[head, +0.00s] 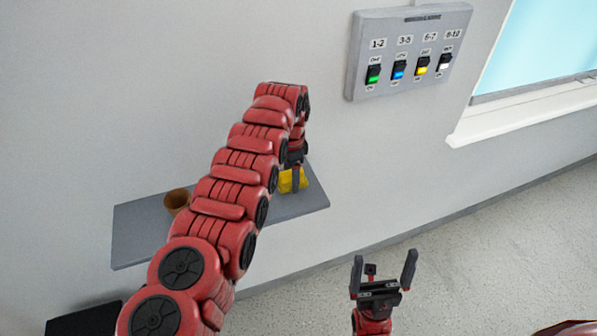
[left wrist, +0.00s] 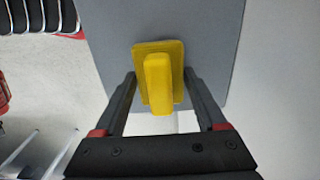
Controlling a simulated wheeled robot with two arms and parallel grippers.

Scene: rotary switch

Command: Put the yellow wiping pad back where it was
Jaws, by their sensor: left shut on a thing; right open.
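The yellow wiping pad (head: 288,183) is at the right part of the grey wall shelf (head: 313,201). In the left wrist view the pad (left wrist: 158,80) is a flat yellow plate with a raised handle, between my fingers and in front of the shelf (left wrist: 215,40). My left gripper (head: 295,180) points down and is shut on the pad. I cannot tell whether the pad touches the shelf. My arm hides part of the shelf. My right gripper (head: 384,272) is open and empty, low in front of the wall.
A brown cup (head: 176,201) stands on the shelf, left of my left arm. A grey switch panel (head: 408,50) with several coloured switches is on the wall above right. A window with a white sill (head: 520,108) is further right. The floor at the right is clear.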

